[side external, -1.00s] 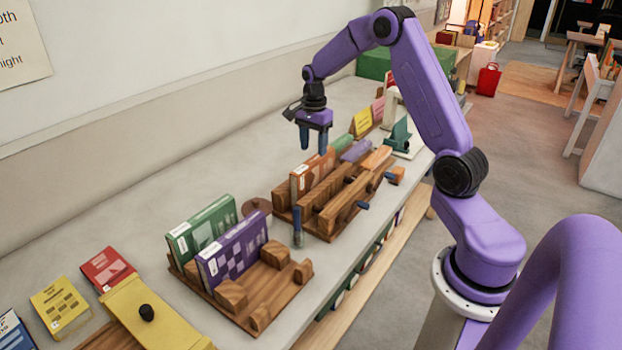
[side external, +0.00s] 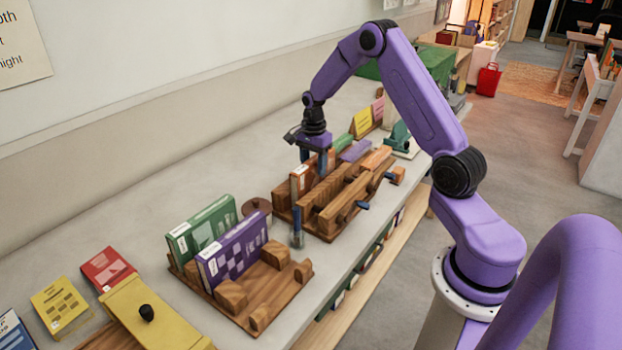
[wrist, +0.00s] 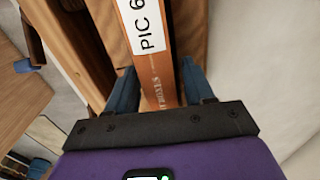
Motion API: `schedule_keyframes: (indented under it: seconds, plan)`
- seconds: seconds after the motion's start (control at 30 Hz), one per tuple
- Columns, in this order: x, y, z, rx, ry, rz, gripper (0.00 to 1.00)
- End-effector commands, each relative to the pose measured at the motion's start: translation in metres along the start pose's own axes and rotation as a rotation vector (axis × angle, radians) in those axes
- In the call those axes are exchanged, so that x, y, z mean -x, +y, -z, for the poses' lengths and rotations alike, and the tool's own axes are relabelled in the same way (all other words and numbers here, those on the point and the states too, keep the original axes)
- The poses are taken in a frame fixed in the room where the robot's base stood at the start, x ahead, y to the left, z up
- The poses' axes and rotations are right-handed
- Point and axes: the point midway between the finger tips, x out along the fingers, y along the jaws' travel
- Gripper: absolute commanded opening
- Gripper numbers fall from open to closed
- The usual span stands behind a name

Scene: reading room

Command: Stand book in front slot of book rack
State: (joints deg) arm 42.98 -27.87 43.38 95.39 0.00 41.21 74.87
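An orange book (side external: 299,184) stands on edge in a wooden holder (side external: 328,224); in the wrist view its spine (wrist: 155,82) has a white label reading "PIC 6". My gripper (side external: 314,166) is over the book, pointing down. In the wrist view my gripper's blue fingers (wrist: 160,88) lie on either side of the spine, open, with the book between them. The book rack (side external: 272,287) stands nearer the camera. A green book (side external: 203,230) and a purple book (side external: 235,250) stand in its rear slots. Its front slot, between wooden blocks, is empty.
A small cup with a blue item (side external: 297,232) stands between holder and rack. A brown round object (side external: 257,205) is behind it. Red (side external: 107,268) and yellow (side external: 61,305) books lie at the left, near a yellow board (side external: 158,315). The wall runs behind the counter.

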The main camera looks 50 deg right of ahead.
Motion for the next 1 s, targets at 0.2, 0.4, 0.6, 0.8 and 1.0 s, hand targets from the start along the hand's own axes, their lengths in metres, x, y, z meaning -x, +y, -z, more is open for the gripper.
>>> schedule_keyframes:
  seconds: [0.2, 0.4, 0.6, 0.8, 1.0]
  plan:
    - [0.001, -0.001, 0.000, 0.000, 0.000, 0.002, 0.00]
    - [0.005, -0.001, 0.000, 0.000, 0.001, 0.002, 0.00]
    - [0.014, -0.001, 0.000, -0.001, 0.001, 0.004, 0.00]
    - [0.022, -0.001, 0.000, -0.001, 0.001, 0.003, 0.00]
    - [0.030, -0.001, 0.000, -0.001, 0.001, 0.003, 0.00]
